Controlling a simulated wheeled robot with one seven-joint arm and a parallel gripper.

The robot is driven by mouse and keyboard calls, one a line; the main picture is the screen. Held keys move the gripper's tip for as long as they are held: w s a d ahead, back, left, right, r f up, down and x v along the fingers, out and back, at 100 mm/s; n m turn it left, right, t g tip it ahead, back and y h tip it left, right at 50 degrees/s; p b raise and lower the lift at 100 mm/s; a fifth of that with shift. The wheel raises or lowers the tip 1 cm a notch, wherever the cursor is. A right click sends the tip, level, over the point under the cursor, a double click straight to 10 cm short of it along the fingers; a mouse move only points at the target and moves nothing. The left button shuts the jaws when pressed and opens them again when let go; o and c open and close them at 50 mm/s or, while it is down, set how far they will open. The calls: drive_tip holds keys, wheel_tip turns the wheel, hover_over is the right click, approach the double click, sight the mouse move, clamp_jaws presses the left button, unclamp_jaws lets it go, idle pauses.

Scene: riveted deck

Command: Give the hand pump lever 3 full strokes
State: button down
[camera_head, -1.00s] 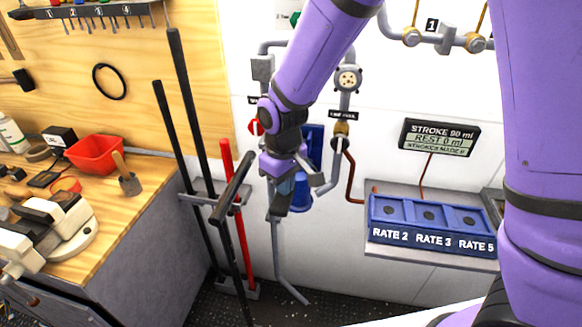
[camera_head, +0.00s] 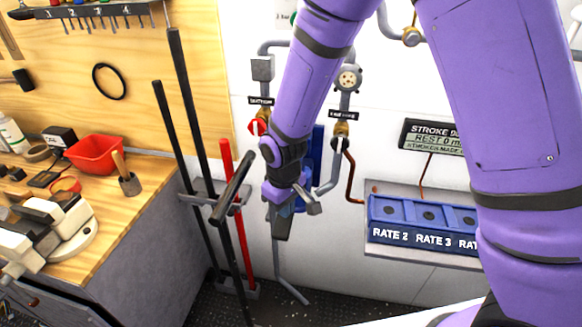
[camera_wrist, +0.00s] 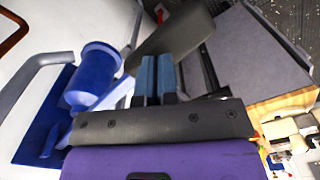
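The hand pump is on the white wall, its blue backing plate (camera_head: 318,145) partly behind my arm. Its blue cylinder (camera_wrist: 100,65) shows in the wrist view. The stroke display (camera_head: 432,137) is partly hidden by my arm.
A blue box labelled RATE (camera_head: 400,212) sits on a shelf at right. A workbench (camera_head: 105,235) is at left.

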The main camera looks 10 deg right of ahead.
wheel_tip(320, 180, up, 12)
idle(1.0)
idle(0.3)
drive_tip(key=shift+r, duration=0.15)
idle(3.0)
idle(0.4)
idle(3.1)
